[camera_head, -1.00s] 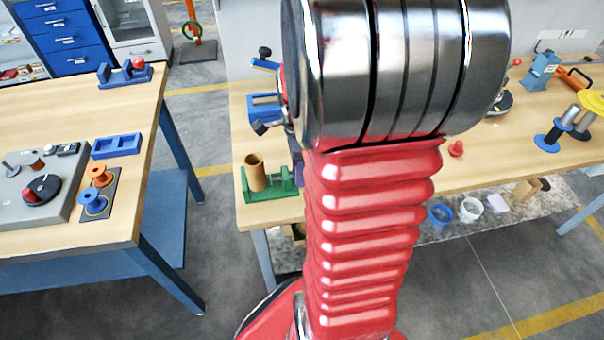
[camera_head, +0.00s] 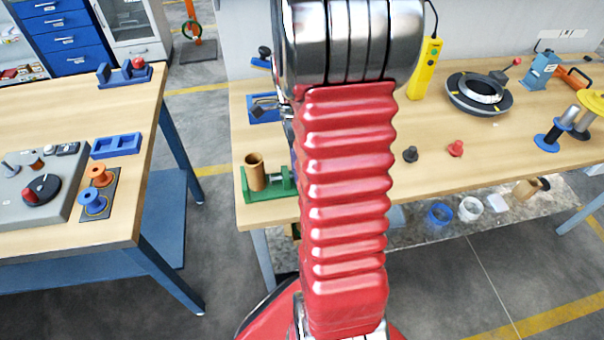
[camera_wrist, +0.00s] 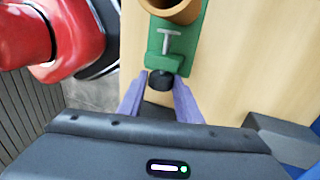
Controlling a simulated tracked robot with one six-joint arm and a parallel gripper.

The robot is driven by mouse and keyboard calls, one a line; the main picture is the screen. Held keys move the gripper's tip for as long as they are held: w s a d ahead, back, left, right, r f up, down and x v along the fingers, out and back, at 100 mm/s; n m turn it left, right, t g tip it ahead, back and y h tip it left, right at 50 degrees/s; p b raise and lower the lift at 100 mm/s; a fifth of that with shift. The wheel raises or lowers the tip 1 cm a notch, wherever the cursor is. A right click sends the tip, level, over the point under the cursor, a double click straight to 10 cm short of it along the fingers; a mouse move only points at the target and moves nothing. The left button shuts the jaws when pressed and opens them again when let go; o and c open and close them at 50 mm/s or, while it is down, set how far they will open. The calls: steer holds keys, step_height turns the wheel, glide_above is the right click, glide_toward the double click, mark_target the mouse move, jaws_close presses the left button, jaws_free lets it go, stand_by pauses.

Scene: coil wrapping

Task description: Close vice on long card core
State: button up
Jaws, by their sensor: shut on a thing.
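The green vice (camera_head: 262,194) stands near the left end of the right-hand bench. The long card core (camera_head: 254,172), a brown tube, stands upright in it toward its left end. In the wrist view, the core's open rim (camera_wrist: 172,10) shows at the top edge, with the green vice body (camera_wrist: 154,45) and its metal screw below it. My gripper (camera_wrist: 159,79) has its two purple fingers on either side of the vice's black knob (camera_wrist: 160,82) and is shut on it. In the head view my arm hides the gripper and knob.
A blue fixture (camera_head: 263,108) stands behind the vice. A black knob-like piece (camera_head: 410,154) and a red one (camera_head: 456,149) stand on the bench to the right, before a black ring turntable (camera_head: 478,95). The left bench holds spools (camera_head: 93,200) on a pad.

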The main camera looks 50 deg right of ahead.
steer(key=shift+f+g+y, duration=0.2)
steer(key=shift+g+y, duration=0.6)
steer(key=shift+g, duration=0.5)
steer(key=shift+c, duration=0.3)
steer(key=o, duration=0.6)
steer(key=shift+s, duration=0.1)
steer(key=shift+s+a+r+t+h, duration=0.1)
steer(key=shift+t+h, duration=0.45)
steer(key=shift+t, duration=0.25)
steer(key=shift+s+a+r+t+h, duration=0.1)
steer(key=shift+t+h, duration=0.45)
steer(key=shift+t, duration=0.25)
steer(key=shift+t+h, duration=0.3)
steer(key=shift+t, duration=0.2)
steer(key=shift+s+a+t+h, duration=0.1)
steer(key=shift+s+t+h, duration=0.1)
steer(key=shift+t+h, duration=0.65)
